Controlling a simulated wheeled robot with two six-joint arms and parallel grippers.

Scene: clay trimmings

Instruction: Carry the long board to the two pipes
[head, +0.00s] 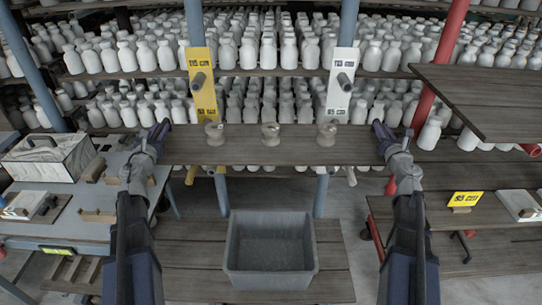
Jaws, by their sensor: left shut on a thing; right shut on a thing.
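The long board (293,151) is dark wood and spans level between my two grippers. My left gripper (162,132) is shut on the board's left end. My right gripper (379,132) is shut on its right end.
Shelves of white bottles (270,52) fill the back. A grey bin (270,283) stands below, in front of the board. A grey table (60,215) with a box is at left. Wooden shelves (490,95) and a red post (422,95) are at right, close to my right arm.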

